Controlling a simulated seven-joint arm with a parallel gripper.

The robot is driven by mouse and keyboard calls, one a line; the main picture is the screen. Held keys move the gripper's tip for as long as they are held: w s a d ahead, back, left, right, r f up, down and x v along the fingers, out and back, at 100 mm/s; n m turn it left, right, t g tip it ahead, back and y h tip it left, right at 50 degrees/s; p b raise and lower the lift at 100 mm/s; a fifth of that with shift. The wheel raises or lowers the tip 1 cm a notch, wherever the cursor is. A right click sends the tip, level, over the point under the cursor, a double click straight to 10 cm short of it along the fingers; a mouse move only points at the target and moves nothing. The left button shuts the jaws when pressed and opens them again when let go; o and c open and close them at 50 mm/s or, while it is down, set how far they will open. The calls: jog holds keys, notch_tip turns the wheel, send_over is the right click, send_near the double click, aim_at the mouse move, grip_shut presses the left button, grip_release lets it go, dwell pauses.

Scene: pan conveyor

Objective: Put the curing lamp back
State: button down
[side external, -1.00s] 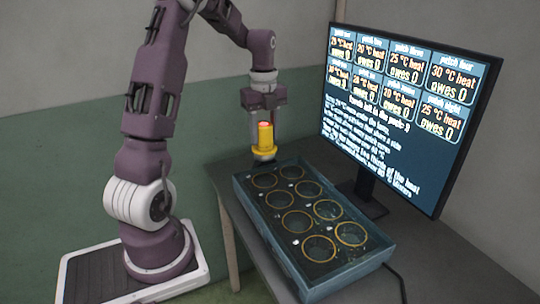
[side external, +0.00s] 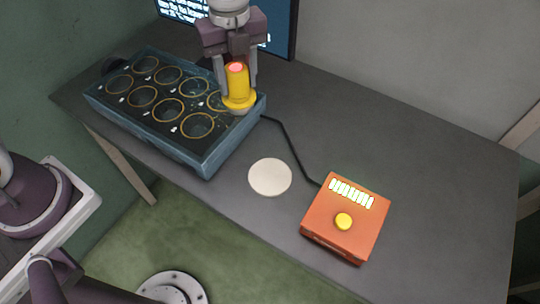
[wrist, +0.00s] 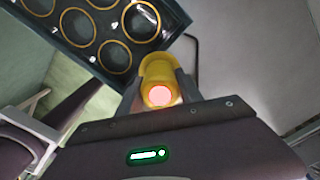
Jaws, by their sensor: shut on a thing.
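The curing lamp (side external: 238,84) is a yellow cylinder with a glowing red-pink top and a wider base. My gripper (side external: 237,82) is shut on it and holds it upright at the back right corner of the blue tray (side external: 210,160). The lamp partly hides a ring there; I cannot tell whether it touches the tray. In the wrist view the lamp (wrist: 157,72) sits between my fingers, beyond the tray's corner. A flat, pale round disc (side external: 270,177) lies bare on the table, right of the tray.
An orange box (side external: 325,222) with a yellow button (side external: 344,221) and lit white bars stands front right on the table. A black cable (side external: 288,140) runs from the tray to it. A monitor (side external: 282,30) stands behind the tray. The table's right part is clear.

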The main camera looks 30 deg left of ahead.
jog(key=s+d+f+m, duration=0.2)
jog(key=s+d, duration=0.4)
jog(key=d, duration=0.5)
jog(key=f, duration=0.9)
jog(key=shift+w+d+f, duration=0.1)
jog(key=shift+w+f, duration=0.1)
jog(key=shift+f, duration=0.05)
jog(key=shift+f, duration=0.1)
jog(key=c, duration=0.8)
grip_release()
jog(key=shift+o, duration=0.2)
